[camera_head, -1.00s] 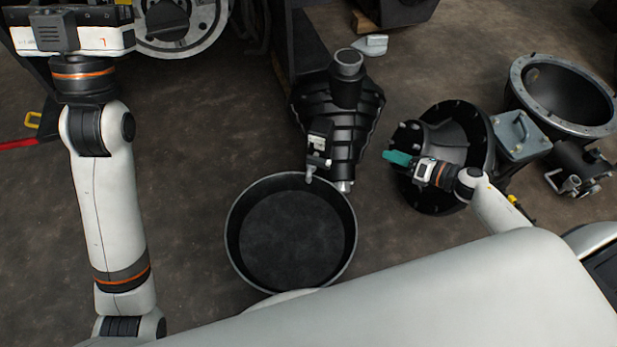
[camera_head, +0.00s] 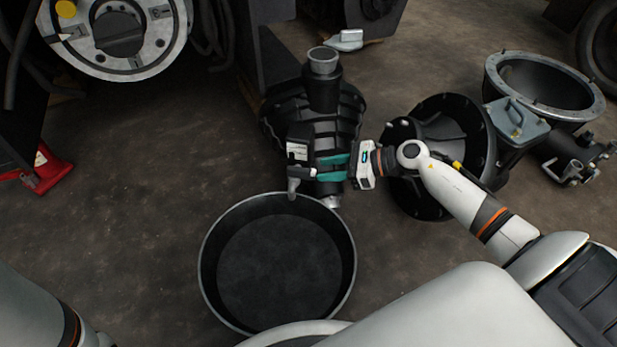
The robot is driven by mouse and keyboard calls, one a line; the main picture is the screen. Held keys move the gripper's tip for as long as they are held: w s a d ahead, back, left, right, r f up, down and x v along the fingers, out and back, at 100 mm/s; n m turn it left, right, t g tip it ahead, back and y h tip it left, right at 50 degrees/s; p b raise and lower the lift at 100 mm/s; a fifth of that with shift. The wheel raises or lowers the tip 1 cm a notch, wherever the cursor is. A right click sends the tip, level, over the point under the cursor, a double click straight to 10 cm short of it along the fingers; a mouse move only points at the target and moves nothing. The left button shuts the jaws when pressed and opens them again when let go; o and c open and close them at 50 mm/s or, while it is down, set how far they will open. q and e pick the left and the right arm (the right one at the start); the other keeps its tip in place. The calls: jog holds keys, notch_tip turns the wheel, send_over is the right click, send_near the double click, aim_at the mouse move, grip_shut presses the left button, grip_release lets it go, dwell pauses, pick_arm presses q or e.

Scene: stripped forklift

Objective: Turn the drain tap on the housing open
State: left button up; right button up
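The black ribbed housing (camera_head: 350,112) stands on the floor with a grey pipe neck on top. Its drain tap, with a grey lever (camera_head: 293,184), is low on the front-left side, above the drain pan (camera_head: 206,262). My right gripper (camera_head: 320,168) reaches in from the right in front of the housing. Its two teal fingers are parted and point left toward the tap. The fingers look empty; I cannot tell whether they touch the tap body. My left gripper is out of view; only part of my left arm shows at the bottom left.
A black bell-shaped casing (camera_head: 440,115) and a grey-rimmed bowl casing (camera_head: 580,118) stand to the right. A red jack-like object (camera_head: 45,172) lies at the far left. The floor left of the pan is clear.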

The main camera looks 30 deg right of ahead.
aim_at(312, 171)
jog(key=b+x, duration=0.2)
jog(key=x, duration=0.2)
jog(key=shift+w+a+f, duration=0.15)
jog(key=shift+f, duration=0.05)
jog(key=shift+w+a+f, duration=0.1)
jog(key=shift+w+a, duration=0.3)
